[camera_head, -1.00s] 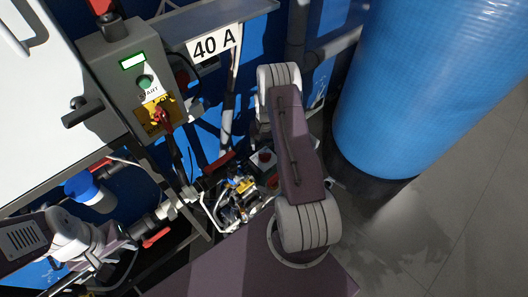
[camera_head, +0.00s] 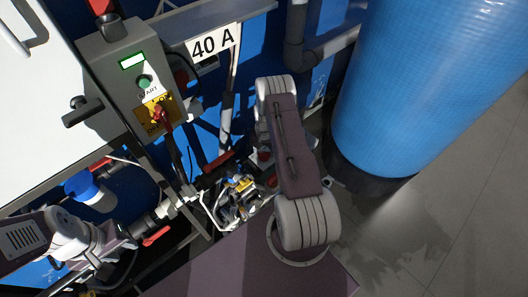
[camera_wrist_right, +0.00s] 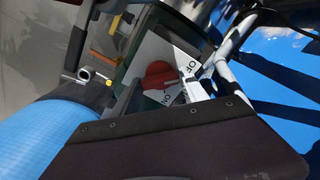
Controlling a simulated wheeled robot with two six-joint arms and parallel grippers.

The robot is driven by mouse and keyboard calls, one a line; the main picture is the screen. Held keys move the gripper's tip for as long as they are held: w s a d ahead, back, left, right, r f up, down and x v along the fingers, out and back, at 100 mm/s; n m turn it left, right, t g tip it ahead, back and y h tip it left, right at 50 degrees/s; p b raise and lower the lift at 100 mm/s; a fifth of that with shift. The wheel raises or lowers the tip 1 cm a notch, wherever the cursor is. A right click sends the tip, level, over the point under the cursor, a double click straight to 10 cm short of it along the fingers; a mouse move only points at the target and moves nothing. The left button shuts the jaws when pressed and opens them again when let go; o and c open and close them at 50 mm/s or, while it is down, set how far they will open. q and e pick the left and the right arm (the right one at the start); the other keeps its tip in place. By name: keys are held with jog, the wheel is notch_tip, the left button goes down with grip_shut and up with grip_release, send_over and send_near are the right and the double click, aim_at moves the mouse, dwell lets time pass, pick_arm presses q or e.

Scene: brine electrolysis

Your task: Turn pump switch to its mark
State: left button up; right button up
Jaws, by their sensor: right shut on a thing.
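The pump switch is a red knob (camera_wrist_right: 158,74) in the right wrist view, on a pale plate with partly hidden lettering that reads "OF" and "ON". I cannot tell exactly where its mark lies. My right gripper (camera_wrist_right: 166,88) is down at this knob and shut on it; its dark body fills the bottom of the wrist view. In the head view my right arm hides most of the switch box, and a bit of red (camera_head: 265,155) shows beside the arm. My left gripper (camera_head: 92,268) is low at the left, far from the switch; its jaws are unclear.
A grey control box (camera_head: 128,75) with a green START button and a red-yellow switch (camera_head: 158,115) stands upper left. A "40 A" sign (camera_head: 214,43) hangs beside it. A large blue tank (camera_head: 430,80) stands at right. Pipes and red-handled valves crowd the lower left.

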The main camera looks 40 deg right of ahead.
jog(key=m+b, duration=0.1)
jog(key=m, duration=0.2)
jog(key=shift+f+m+b, duration=0.1)
jog(key=shift+m+b, duration=0.2)
jog(key=m+b, duration=0.1)
jog(key=m, duration=0.4)
jog(key=shift+b, duration=0.3)
jog(key=m+b, duration=0.1)
jog(key=m, duration=0.3)
jog(key=shift+m, duration=0.4)
jog(key=m, duration=0.4)
jog(key=shift+m, duration=0.3)
jog(key=o, duration=1.4)
